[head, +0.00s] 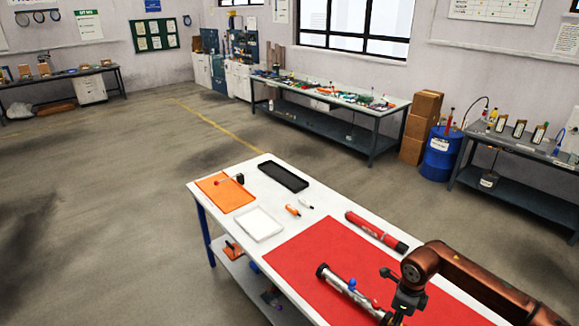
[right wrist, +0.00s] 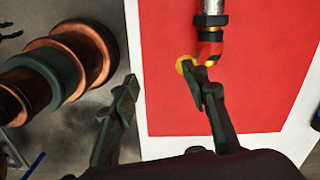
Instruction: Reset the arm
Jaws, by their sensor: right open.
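My right gripper (head: 398,290) is over the red mat (head: 310,245) on the white table. In the right wrist view the right gripper (right wrist: 165,88) is open, with nothing between its fingers. A silver pump tube (head: 338,281) with black bands and a blue part lies on the mat beside it. In the right wrist view a tube (right wrist: 212,40) has a silver body, a black band and a red and yellow end. One finger overlaps that end; I cannot tell whether they touch. My left gripper is not in view.
A red tube (head: 375,231) lies near the table's far edge. An orange tray (head: 218,202), a white tray (head: 259,224) and a black tray (head: 283,176) sit at the table's far end. Other benches stand well away.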

